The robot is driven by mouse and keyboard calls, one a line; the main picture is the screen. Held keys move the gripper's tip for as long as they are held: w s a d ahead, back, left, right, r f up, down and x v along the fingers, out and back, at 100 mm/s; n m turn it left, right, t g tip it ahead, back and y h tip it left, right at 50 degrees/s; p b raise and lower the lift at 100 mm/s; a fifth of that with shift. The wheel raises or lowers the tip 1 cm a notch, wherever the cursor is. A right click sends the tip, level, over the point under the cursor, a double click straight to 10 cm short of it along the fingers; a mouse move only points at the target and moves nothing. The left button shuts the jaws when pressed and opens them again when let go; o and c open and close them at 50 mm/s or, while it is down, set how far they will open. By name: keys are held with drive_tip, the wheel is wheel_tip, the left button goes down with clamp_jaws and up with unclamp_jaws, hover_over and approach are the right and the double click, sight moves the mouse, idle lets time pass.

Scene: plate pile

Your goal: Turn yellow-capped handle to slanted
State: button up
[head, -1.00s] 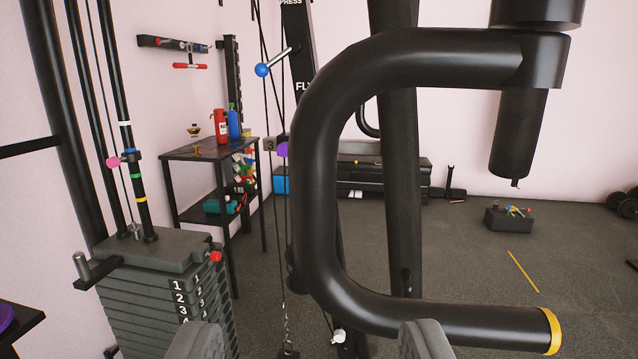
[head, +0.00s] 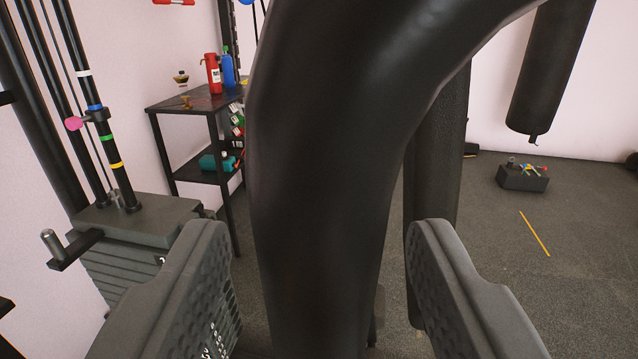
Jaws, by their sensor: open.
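The yellow-capped handle (head: 330,170) is a thick black curved tube. It fills the middle of the view, very close to the camera. Its near-vertical stretch runs down between the two fingers of my gripper (head: 325,275), and its upper part bends to the right. My gripper is open, with one grey ridged finger on each side of the tube and a visible gap on both sides. The yellow cap and the lower arm of the handle are out of view.
A grey weight stack (head: 140,235) with black guide rods stands close at left. A black shelf table (head: 195,105) holds a red bottle (head: 213,74) and a blue bottle (head: 228,70). A black post (head: 435,160) stands behind the handle. Floor is clear at right, before a small box (head: 522,178).

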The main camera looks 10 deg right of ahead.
drive_tip(key=shift+w+d, duration=0.1)
drive_tip(key=shift+w, duration=0.65)
clamp_jaws()
